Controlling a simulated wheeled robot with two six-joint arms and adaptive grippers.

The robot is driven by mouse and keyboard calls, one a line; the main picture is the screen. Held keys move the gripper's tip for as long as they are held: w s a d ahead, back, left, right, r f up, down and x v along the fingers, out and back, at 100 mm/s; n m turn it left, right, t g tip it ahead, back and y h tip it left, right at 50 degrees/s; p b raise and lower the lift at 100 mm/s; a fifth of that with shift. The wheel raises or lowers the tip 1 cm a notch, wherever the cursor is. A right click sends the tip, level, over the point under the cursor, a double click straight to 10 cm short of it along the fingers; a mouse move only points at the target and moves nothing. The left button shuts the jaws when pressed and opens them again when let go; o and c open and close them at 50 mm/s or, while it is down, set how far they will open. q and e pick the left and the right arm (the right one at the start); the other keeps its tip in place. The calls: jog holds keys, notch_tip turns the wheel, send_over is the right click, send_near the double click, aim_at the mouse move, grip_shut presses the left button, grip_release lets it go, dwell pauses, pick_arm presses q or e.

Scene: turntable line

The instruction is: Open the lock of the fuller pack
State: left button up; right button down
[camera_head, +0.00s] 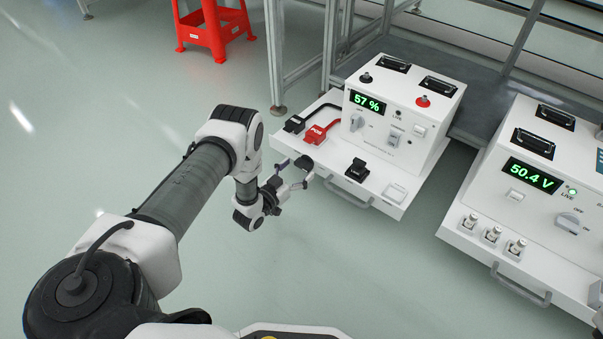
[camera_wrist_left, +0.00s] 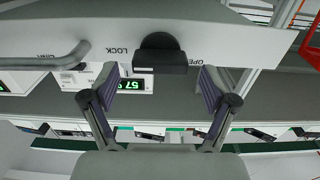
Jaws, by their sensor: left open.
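A white pack (camera_head: 425,112) with a green "57 %" display (camera_head: 367,103) stands on a white drawer-like base at the centre of the head view. In the left wrist view, turned upside down, a dark lock knob (camera_wrist_left: 160,52) sits on the base's front face between the words "LOCK" and "OPEN". My left gripper (camera_head: 292,174) is at the front left of this base. Its fingers, also in the wrist view (camera_wrist_left: 158,80), are open and spread to either side of the knob, with no visible grip on it. My right gripper is out of view.
A red POS plug (camera_head: 322,132) and a black plug (camera_head: 295,124) lie on the base's left part. A grey handle (camera_head: 348,192) juts from its front. A second white unit (camera_head: 540,180) reading "50.4 V" stands right. A red stool (camera_head: 215,28) is far off; the left floor is clear.

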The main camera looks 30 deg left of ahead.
pick_arm(q)
jog(key=shift+w, duration=1)
jog(key=shift+d, duration=0.1)
jog(key=c, duration=1.1)
jog(key=shift+c, duration=0.2)
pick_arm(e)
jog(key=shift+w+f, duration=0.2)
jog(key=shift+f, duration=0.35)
pick_arm(q)
jog(key=shift+n, duration=0.4)
jog(key=n, duration=0.2)
jog(key=shift+n, duration=0.4)
jog(key=n, duration=0.4)
jog(key=shift+a+n, duration=0.2)
jog(key=shift+n, duration=0.1)
jog(key=n, duration=0.4)
jog(key=shift+f+n+b, duration=0.15)
jog(key=shift+n+b, duration=0.15)
jog(key=shift+b, duration=0.1)
jog(key=n+b, duration=0.1)
jog(key=n, duration=0.4)
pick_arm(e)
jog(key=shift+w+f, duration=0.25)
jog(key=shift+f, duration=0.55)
